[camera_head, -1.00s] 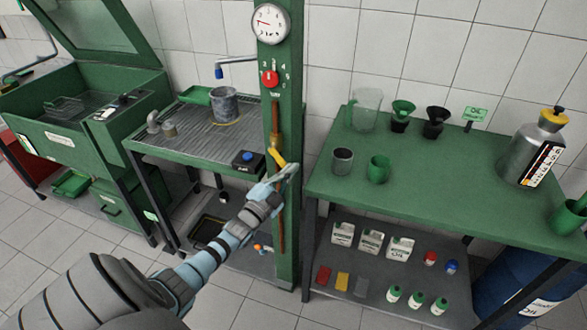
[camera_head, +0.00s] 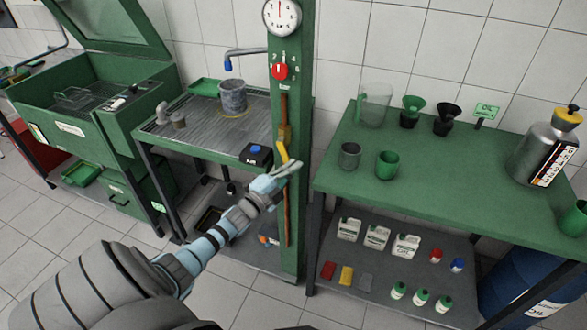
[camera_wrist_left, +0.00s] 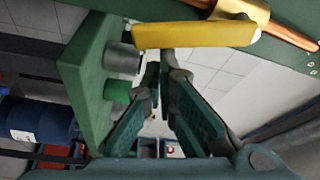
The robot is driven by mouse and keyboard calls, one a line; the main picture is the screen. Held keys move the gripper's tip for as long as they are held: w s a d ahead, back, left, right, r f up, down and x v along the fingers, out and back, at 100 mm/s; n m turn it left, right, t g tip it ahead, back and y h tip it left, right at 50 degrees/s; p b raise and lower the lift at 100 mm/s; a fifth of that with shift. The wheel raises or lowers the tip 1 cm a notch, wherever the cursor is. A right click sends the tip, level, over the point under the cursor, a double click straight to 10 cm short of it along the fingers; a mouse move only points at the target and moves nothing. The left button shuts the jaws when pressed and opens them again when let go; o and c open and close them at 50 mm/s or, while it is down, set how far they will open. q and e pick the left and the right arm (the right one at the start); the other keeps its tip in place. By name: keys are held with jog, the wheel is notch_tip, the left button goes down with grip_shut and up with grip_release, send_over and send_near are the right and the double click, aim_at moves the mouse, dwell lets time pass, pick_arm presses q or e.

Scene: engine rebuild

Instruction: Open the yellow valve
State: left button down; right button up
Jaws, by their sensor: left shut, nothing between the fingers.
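The yellow valve handle (camera_head: 283,152) sits on a brass valve body (camera_head: 285,134) in the copper pipe on the green post. The handle hangs downward, at a small angle to the pipe. My left gripper (camera_head: 295,167) is shut and empty, close by the handle's lower end. In the left wrist view, the yellow handle (camera_wrist_left: 190,35) lies across the picture just above my closed fingertips (camera_wrist_left: 165,72). The brass body (camera_wrist_left: 242,12) is at the handle's right. I cannot tell whether the fingers touch the handle. My right gripper is out of view.
Above the valve are a round gauge (camera_head: 282,15) and a red knob (camera_head: 280,71). A green table (camera_head: 440,175) with cups and a metal bottle (camera_head: 545,150) stands right of the post. A work stand (camera_head: 200,140) with a blue-button box (camera_head: 256,155) stands left.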

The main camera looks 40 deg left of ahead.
pick_arm(q)
jog(key=w+d+r+p, duration=0.1)
jog(key=d+r+p, duration=0.1)
jog(key=d+p, duration=0.15)
jog(key=s+f, duration=0.1)
jog(key=s, duration=0.8)
jog(key=shift+s+f+p, duration=0.35)
jog(key=shift+f, duration=0.05)
jog(key=shift+d, duration=0.1)
